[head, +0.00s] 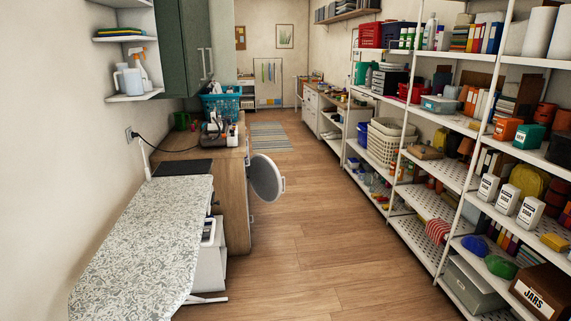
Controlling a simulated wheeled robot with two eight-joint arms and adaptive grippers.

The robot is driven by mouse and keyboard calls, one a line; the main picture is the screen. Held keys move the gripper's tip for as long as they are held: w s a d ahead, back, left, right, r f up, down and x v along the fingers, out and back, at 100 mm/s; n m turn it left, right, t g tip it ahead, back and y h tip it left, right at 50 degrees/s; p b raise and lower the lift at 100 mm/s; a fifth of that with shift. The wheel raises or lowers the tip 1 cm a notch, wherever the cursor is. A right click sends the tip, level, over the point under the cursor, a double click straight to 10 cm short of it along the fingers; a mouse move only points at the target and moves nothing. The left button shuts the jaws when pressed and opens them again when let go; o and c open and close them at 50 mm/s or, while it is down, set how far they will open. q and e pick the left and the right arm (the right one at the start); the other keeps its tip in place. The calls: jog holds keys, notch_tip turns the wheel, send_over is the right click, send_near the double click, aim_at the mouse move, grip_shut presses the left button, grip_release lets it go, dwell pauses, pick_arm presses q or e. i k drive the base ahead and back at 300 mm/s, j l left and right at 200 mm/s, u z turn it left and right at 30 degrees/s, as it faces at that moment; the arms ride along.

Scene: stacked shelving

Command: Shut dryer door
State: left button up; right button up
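The dryer's round grey door (266,178) stands open in the head view. It sticks out into the aisle from the front of the wooden counter (233,200) on the left. The dryer body is mostly hidden by the counter's side and the viewing angle. Neither of my grippers shows in this view.
An ironing board (150,240) with a patterned cover stands in the left foreground. White shelving (424,202) packed with goods lines the right side. The wooden floor (310,240) between them is clear. A blue basket (221,103) stands on the counter.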

aim_at(264, 177)
jog(key=i+l+z, duration=0.2)
jog(key=i+z, duration=0.15)
jog(key=i, duration=0.3)
jog(key=i+z, duration=0.3)
jog(key=i, duration=2.55)
jog(key=i+l+u, duration=0.1)
jog(key=i+u, duration=0.15)
jog(key=i, duration=0.15)
jog(key=i+l+u, duration=0.2)
jog(key=i, duration=0.15)
jog(key=i+l+u, duration=0.45)
jog(key=i+u, duration=0.25)
jog(key=i+l+u, duration=0.2)
jog(key=u, duration=0.25)
jog(key=i+l+u, duration=0.2)
jog(key=l+u, duration=0.25)
jog(key=i+l+u, duration=0.15)
jog(key=l+u, duration=0.6)
jog(key=l, duration=0.65)
jog(key=j+z, duration=0.2)
jog(key=z, duration=0.2)
jog(key=j+z, duration=0.2)
jog(key=z, duration=0.2)
jog(key=j+z, duration=0.2)
jog(key=z, duration=0.2)
